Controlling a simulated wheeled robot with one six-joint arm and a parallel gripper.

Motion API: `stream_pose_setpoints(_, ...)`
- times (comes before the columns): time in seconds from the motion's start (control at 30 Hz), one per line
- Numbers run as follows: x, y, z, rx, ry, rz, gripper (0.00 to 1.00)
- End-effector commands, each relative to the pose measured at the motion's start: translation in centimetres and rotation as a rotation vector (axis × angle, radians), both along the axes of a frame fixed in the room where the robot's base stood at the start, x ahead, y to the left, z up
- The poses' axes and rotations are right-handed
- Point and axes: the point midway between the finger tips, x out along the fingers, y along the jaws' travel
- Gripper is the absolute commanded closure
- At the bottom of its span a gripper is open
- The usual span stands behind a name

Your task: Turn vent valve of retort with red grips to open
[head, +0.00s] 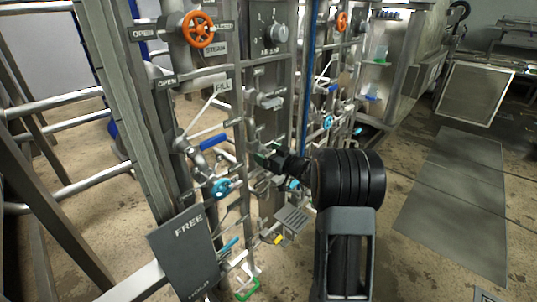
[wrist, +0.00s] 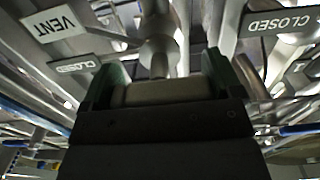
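My gripper (head: 268,158) reaches into the pipework of the valve panel, its dark green fingers close to the metal fittings. In the wrist view the two fingers of my gripper (wrist: 163,80) stand wide apart. A pale grey block lies between their bases; I cannot tell whether it is part of the gripper or a handle. A rounded metal fitting (wrist: 160,45) stands just beyond the fingers. A white VENT label (wrist: 54,22) is at the upper left. CLOSED labels show at the left (wrist: 74,66) and upper right (wrist: 281,22). I cannot make out a red grip.
Orange handwheels (head: 197,29) and blue handwheels (head: 220,188) are on the panels. A blue-gripped lever (head: 213,142) sits left of my gripper. A dark FREE plate (head: 185,252) stands in front at lower left.

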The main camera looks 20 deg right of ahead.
Motion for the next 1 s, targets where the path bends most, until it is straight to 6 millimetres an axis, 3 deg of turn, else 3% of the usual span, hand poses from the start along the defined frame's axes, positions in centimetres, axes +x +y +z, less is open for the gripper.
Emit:
stream_pose_setpoints(0.17, 0.0, -0.04, 0.01, 0.0, 0.0, -0.001, 0.38)
stream_pose_setpoints(0.47, -0.01, -0.05, -0.11, -0.053, -0.024, -0.002, 0.39)
stream_pose_setpoints(1.0, -0.04, -0.01, -0.22, -0.368, -0.168, -0.002, 0.39)
